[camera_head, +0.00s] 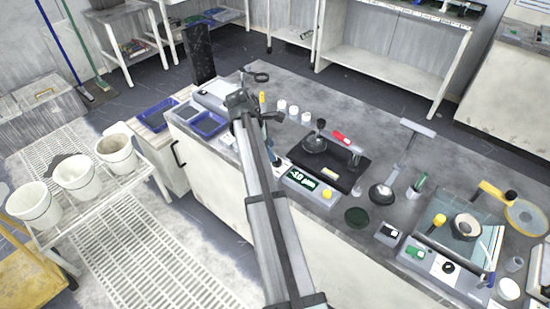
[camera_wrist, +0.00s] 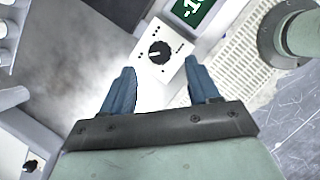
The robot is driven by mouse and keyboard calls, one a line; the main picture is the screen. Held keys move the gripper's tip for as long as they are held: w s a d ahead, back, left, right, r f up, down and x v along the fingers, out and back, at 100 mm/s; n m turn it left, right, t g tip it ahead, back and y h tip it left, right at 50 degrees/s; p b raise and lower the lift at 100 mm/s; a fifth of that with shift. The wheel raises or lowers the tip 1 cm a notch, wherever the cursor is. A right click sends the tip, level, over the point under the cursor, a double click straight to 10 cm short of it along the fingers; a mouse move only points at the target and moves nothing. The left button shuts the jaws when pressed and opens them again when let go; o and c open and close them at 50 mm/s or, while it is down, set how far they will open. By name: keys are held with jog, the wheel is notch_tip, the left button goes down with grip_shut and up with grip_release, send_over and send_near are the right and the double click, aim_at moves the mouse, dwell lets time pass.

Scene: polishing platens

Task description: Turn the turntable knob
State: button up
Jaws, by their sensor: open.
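A black round knob (camera_wrist: 158,52) with a pale pointer mark sits on a white control panel in the wrist view, beside a green display (camera_wrist: 188,12). My gripper (camera_wrist: 160,68) is open, its two blue fingers apart on either side of the knob's line of sight. Nothing is between the fingers, and I cannot tell how high they are above the panel. In the head view the panel with the green display (camera_head: 300,180) stands in front of a black machine base (camera_head: 347,172). My arm hides the panel's left side there, and the knob cannot be made out.
A yellow button (camera_head: 327,194) is at the panel's right. A dark round pad (camera_head: 356,216), a metal ladle-like tool (camera_head: 381,193) and another machine (camera_head: 455,235) lie to the right on the bench. Blue trays (camera_head: 208,124) and small white cups (camera_head: 293,110) are near my arm.

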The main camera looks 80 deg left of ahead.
aim_at(277, 163)
jog(key=shift+x, duration=2.8)
jog(key=c, duration=1)
jog(key=shift+c, duration=0.2)
